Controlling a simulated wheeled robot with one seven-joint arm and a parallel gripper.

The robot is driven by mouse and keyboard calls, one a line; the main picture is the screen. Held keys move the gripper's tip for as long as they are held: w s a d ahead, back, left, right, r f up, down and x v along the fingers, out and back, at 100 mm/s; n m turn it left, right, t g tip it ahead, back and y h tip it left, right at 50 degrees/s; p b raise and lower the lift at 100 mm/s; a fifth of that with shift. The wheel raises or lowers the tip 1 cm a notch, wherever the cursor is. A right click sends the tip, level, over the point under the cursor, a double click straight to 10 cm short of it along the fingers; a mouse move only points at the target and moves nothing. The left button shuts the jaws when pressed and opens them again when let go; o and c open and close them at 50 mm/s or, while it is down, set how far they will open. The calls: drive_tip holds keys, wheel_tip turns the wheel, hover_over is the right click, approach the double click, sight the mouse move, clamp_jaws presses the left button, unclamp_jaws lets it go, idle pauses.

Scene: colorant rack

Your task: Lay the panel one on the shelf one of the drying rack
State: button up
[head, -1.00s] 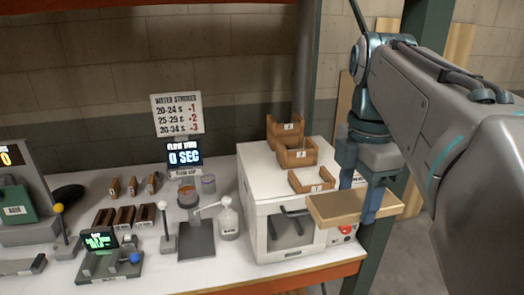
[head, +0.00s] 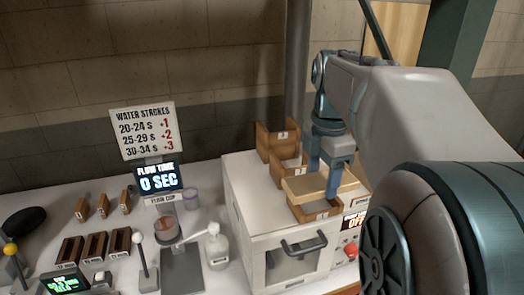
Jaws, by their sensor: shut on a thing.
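My gripper (head: 324,181) is shut on a pale wooden panel (head: 300,186) and holds it roughly flat. In the head view the panel is over the front wooden shelf (head: 316,212) of the drying rack, covering much of it. I cannot tell whether the panel touches this shelf or hangs just above it. The front shelf carried label 1 in the earlier view. The middle shelf (head: 281,166) and the back shelf (head: 277,139) step up behind it, and both look empty where visible.
The rack stands on a white oven (head: 245,215) with a dark handle. A red knob (head: 351,251) is at its right. Left on the bench are a wash bottle (head: 217,248), a flow cup (head: 166,231), a display (head: 157,178) and several small wooden blocks (head: 94,246).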

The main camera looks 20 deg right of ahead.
drive_tip(key=shift+w+d+f+p, duration=0.25)
drive_tip(key=shift+w+f, duration=0.4)
drive_tip(key=shift+f, duration=0.45)
drive_tip(key=shift+w+d+f+p, duration=0.2)
drive_tip(key=shift+w+f, duration=0.4)
drive_tip(key=shift+f, duration=0.55)
drive_tip(key=shift+w+d+f+p, duration=0.25)
drive_tip(key=shift+w+f, duration=0.4)
drive_tip(key=shift+f, duration=0.45)
drive_tip(key=o, duration=1)
wheel_tip(320, 180, up, 12)
hover_over(300, 189)
drive_tip(key=w+d, duration=0.5)
drive_tip(key=d, duration=0.2)
drive_tip(key=shift+a+r+b, duration=0.15)
drive_tip(key=shift+a+b, duration=0.05)
drive_tip(key=shift+b, duration=0.1)
